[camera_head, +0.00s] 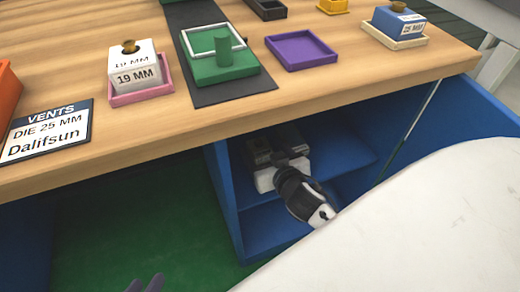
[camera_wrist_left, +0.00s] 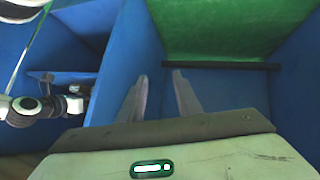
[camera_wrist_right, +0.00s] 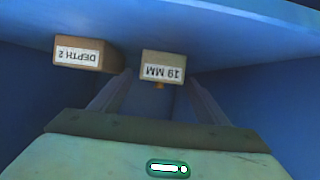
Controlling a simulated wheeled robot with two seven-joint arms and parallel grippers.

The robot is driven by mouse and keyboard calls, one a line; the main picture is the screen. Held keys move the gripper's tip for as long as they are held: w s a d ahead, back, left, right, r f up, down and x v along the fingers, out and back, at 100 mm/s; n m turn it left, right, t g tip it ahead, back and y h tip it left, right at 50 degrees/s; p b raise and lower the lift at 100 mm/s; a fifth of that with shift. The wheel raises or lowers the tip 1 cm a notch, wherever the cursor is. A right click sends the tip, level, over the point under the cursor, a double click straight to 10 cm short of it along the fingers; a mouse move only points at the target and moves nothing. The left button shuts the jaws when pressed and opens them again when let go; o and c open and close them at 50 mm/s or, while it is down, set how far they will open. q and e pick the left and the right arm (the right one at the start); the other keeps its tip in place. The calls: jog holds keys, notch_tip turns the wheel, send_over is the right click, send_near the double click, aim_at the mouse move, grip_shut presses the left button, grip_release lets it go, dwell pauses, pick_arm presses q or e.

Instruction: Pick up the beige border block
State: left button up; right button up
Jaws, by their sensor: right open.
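In the right wrist view, which shows the scene upside down, a beige block (camera_wrist_right: 162,67) with a 19 MM label and a small brass knob is on a blue cabinet surface. My right gripper (camera_wrist_right: 158,88) is open, with its two fingers pointing toward this block, one toward each side; whether they touch it I cannot tell. In the head view my right gripper (camera_head: 275,160) reaches into the blue cabinet, and the beige block is hidden there. My left gripper (camera_wrist_left: 160,80) is open and empty near the cabinet's side and the green floor.
A brown block (camera_wrist_right: 84,54) labelled DEPTH 2 sits close beside the beige one. The blue cabinet (camera_head: 225,195) has walls and a shelf around my right gripper. The wooden tabletop (camera_head: 300,85) above holds a white block (camera_head: 135,72), a purple tray (camera_head: 301,50) and a green tray (camera_head: 220,68).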

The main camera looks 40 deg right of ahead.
jog(key=shift+x, duration=1.2)
jog(key=c, duration=1.2)
